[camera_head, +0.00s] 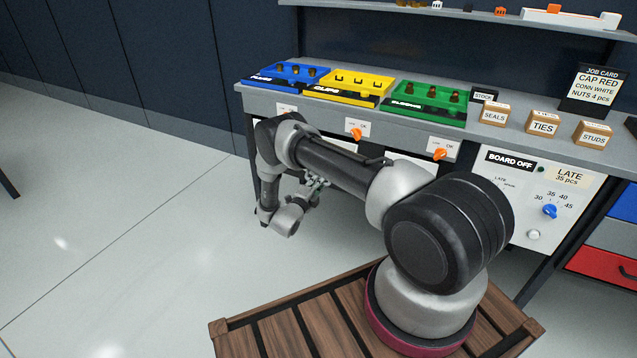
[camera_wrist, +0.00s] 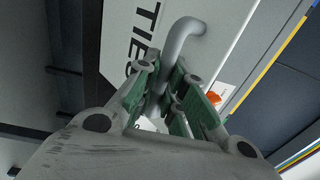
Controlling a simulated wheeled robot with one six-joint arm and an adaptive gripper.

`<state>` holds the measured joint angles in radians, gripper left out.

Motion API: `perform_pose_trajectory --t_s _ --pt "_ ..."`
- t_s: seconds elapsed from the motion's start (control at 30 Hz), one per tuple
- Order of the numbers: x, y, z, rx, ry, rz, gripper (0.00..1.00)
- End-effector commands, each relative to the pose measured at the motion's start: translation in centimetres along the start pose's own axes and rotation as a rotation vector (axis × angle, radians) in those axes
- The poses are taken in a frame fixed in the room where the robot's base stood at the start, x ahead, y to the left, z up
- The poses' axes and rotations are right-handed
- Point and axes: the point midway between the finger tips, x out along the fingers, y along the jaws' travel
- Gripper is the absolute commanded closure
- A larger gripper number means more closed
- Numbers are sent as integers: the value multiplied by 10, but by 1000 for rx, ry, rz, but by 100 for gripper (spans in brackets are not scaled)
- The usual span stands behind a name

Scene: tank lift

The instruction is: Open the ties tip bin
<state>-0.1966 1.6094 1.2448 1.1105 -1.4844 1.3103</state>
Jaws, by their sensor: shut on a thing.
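The ties tip bin shows in the wrist view as a pale front panel (camera_wrist: 228,28) with large black letters reading TIES. A grey bent bar handle (camera_wrist: 184,36) stands out from it. My gripper (camera_wrist: 172,82) has its green-padded fingers shut on this handle. In the head view my gripper (camera_head: 317,184) is low in front of the bench, left of centre. My arm hides most of the bin fronts there, and I cannot tell how far the bin is tilted. An orange latch (camera_wrist: 214,97) shows beside the fingers in the wrist view.
The bench (camera_head: 375,127) carries blue (camera_head: 262,77), yellow (camera_head: 318,92) and green (camera_head: 408,109) trays. A small box labelled TIES (camera_head: 543,124) stands among others. Orange knobs (camera_head: 355,133) line the bench front. A BOARD OFF panel (camera_head: 515,215) is to the right. Floor at left is clear.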

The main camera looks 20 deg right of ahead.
Motion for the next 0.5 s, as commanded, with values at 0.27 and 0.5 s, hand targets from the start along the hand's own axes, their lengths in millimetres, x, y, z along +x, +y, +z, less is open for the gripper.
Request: perform_pose_trajectory --t_s 0.27,0.5 --pt "0 -1 0 2 0 -2 66" --pt "0 -1 1 1 0 -2 66"
